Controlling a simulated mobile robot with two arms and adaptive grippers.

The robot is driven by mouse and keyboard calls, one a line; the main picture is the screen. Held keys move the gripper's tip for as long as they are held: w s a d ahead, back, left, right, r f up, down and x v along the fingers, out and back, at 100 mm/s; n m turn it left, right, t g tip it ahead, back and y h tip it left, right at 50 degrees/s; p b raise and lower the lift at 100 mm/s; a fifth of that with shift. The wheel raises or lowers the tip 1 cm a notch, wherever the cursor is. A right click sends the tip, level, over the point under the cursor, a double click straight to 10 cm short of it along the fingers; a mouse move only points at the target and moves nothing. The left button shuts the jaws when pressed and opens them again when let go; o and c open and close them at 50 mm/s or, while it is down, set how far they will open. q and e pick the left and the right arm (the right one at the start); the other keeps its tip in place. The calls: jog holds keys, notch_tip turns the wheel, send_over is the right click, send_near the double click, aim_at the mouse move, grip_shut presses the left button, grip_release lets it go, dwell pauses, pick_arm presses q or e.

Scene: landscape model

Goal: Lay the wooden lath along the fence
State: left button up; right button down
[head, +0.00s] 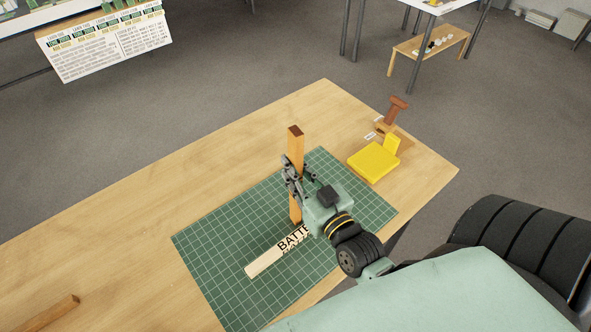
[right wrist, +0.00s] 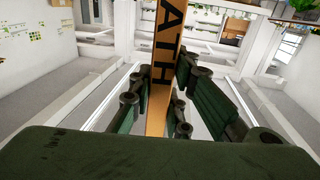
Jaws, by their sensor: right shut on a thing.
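The wooden lath (head: 295,150) is orange-brown and stands about upright over the green cutting mat. My right gripper (head: 292,178) is shut on it around its middle. In the right wrist view the lath (right wrist: 160,60) runs up between the fingers, with black letters "ATH" on its face. Its lower end comes down just behind the pale batten; I cannot tell whether it touches the mat. I cannot make out for sure which piece is the fence. My left gripper is not in view.
A pale batten (head: 264,262) lettered "BATTE" lies on the green mat (head: 225,250), partly hidden by my gripper. A yellow block (head: 373,162) and a brown-handled tool (head: 396,110) stand at the right. A brown wooden strip (head: 48,314) lies lower left. The table's left part (head: 130,250) is mostly clear.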

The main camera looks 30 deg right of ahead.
aim_at(301, 163)
jog(key=shift+r, duration=0.1)
dwell(0.4)
jog(key=r, duration=0.2)
jog(key=r+b, duration=0.1)
jog(key=r, duration=0.1)
jog(key=shift+s+d, duration=0.15)
jog(key=shift+s, duration=0.05)
jog(key=s+d+r, duration=0.2)
jog(key=s+r, duration=0.1)
jog(key=s, duration=0.2)
jog(key=s+d+r+p, duration=0.1)
jog(key=s+d+r, duration=0.1)
jog(key=s+r, duration=0.2)
jog(key=shift+s+d, duration=0.35)
jog(key=shift+s, duration=0.25)
jog(key=shift+f, duration=0.15)
